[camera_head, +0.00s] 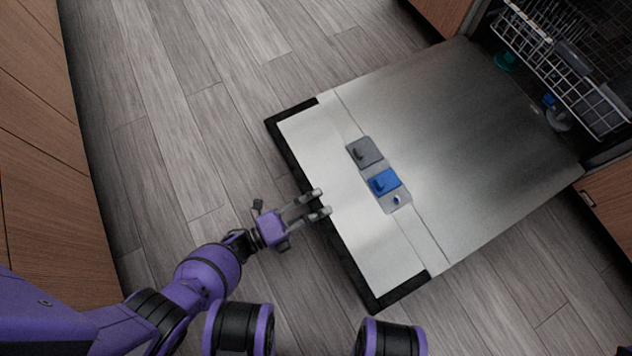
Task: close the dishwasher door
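The dishwasher door (465,130) is folded down open, its inner steel face up, with a grey and blue detergent dispenser (380,175) in its middle. Its free edge with a dark rim (345,258) points to the lower left. My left gripper (323,202) is at this free edge, with its two fingers apart and nothing seen between them. The fingertips overlap the edge in the picture; I cannot tell whether they touch it or are above it. My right gripper is not in view.
The dishwasher's inside (560,50) with a white wire rack (548,55) is at the upper right. Wooden cabinets (35,140) line the left side. Grey plank floor (190,100) is clear around the door.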

